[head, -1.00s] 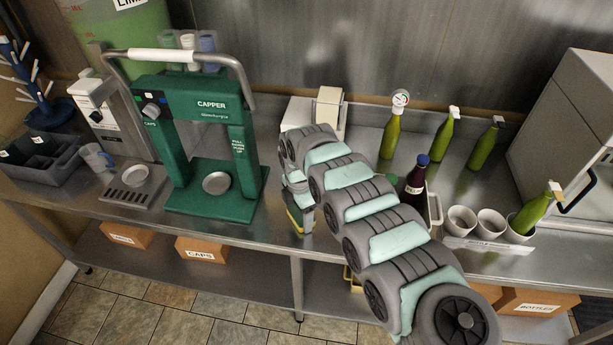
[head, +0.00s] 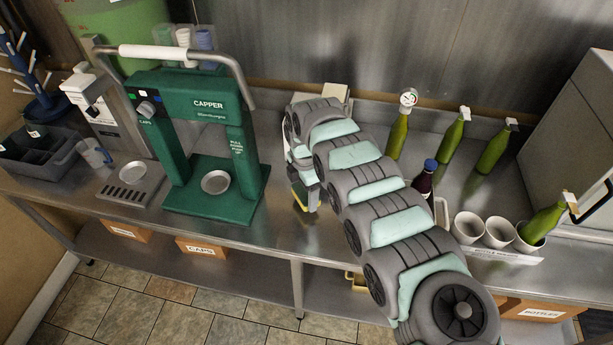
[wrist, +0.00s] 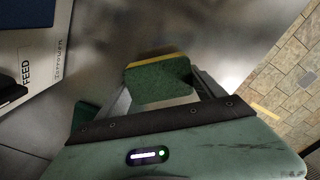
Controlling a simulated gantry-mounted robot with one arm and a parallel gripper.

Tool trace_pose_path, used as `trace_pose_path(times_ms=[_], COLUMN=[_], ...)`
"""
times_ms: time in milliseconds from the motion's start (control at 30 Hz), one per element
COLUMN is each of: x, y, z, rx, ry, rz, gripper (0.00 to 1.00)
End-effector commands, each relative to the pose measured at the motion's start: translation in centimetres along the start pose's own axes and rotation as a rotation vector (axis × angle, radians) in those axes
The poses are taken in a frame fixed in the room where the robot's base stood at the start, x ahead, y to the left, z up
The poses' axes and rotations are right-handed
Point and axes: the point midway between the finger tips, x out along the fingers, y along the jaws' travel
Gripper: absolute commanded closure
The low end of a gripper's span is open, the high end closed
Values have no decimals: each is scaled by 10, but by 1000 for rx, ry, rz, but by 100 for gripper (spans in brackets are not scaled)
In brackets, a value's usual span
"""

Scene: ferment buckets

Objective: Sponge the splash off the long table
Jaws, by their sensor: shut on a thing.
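My gripper (head: 305,196) is low over the long steel table (head: 275,225), just right of the green capper. It is shut on a sponge (wrist: 158,82), green with a yellow edge, which shows between the jaws in the wrist view. In the head view only a yellow bit of the sponge (head: 299,199) shows beside the jaws. I cannot tell whether the sponge touches the steel. I cannot make out the splash in either view; my arm and gripper hide part of the table.
The capper (head: 210,140) stands close on the left. A dark bottle (head: 424,178), several green bottles (head: 452,135) and white cups (head: 468,227) stand to the right. A pale box (head: 335,93) is behind. The table's front edge drops to a lower shelf (head: 240,263).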

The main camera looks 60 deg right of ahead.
Motion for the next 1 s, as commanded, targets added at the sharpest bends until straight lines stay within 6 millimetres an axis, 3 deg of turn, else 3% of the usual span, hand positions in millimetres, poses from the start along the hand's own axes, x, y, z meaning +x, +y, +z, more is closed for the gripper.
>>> trace_pose_path(times_ms=[433, 867, 1000], x=[-44, -47, -57], y=[2, 2, 5], z=[-7, -9, -12], rx=[-9, -12, -5], ry=[-2, -1, -2], rz=[1, 0, 3], gripper=[54, 54, 54])
